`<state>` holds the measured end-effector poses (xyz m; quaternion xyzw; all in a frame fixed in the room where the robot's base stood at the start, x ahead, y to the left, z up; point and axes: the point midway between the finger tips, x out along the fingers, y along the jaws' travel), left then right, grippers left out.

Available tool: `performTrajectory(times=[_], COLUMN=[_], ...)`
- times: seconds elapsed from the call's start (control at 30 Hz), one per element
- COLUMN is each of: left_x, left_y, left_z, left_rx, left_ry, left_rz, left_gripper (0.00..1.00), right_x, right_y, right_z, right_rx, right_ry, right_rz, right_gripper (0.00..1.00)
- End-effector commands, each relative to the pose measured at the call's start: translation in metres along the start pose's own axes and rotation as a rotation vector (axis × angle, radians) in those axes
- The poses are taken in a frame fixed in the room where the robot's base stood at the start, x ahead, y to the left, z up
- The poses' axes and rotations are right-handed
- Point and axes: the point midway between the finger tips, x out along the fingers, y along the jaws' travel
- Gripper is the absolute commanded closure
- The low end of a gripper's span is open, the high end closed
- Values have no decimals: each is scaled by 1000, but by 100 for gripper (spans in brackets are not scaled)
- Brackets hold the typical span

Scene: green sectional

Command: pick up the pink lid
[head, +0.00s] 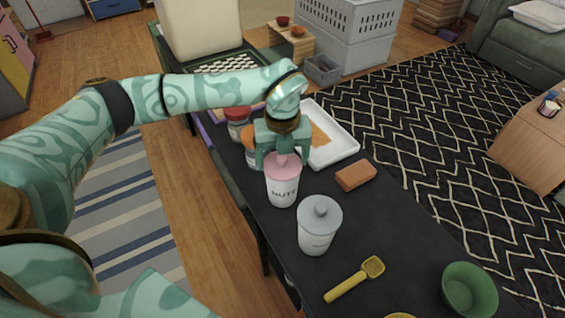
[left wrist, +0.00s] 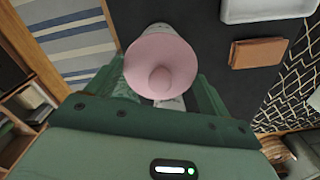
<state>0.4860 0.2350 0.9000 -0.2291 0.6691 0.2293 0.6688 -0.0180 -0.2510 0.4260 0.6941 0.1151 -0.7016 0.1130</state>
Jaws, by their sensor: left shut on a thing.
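The pink lid (head: 283,169) has a round knob and is at the top of a white canister (head: 282,192) marked NUTS, on the dark table. I cannot tell whether it still touches the rim. My left gripper (head: 283,158) points down from above and is shut on the lid. In the left wrist view the lid (left wrist: 160,52) fills the space ahead of my left gripper (left wrist: 163,95), with the fingers on either side. The lid hides most of the canister there. My right gripper is not in view.
A brown block (head: 356,175), a white tray (head: 338,145), a yellow scoop (head: 355,280) and a green bowl (head: 469,289) lie around. Jars (head: 238,125) stand behind my gripper. The table's right middle is clear.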

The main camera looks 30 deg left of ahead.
Motion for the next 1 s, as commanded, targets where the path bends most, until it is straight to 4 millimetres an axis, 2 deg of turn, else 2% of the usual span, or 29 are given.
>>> performTrajectory(times=[0.23, 0.43, 0.73, 1.0], left_x=[-7, -38, -100, -120], left_y=[0, 0, 49, 102], left_z=[0, 1, -20, -44], left_rx=[0, 0, 0, -1], left_ry=[-2, -6, -5, -2], left_rz=[-1, -4, -4, -1], left_gripper=[41, 41, 41, 41], right_x=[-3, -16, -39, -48], right_y=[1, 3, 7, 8], right_z=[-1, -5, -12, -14], right_rx=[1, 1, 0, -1], right_ry=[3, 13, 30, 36], right_rz=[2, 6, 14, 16], right_gripper=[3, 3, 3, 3])
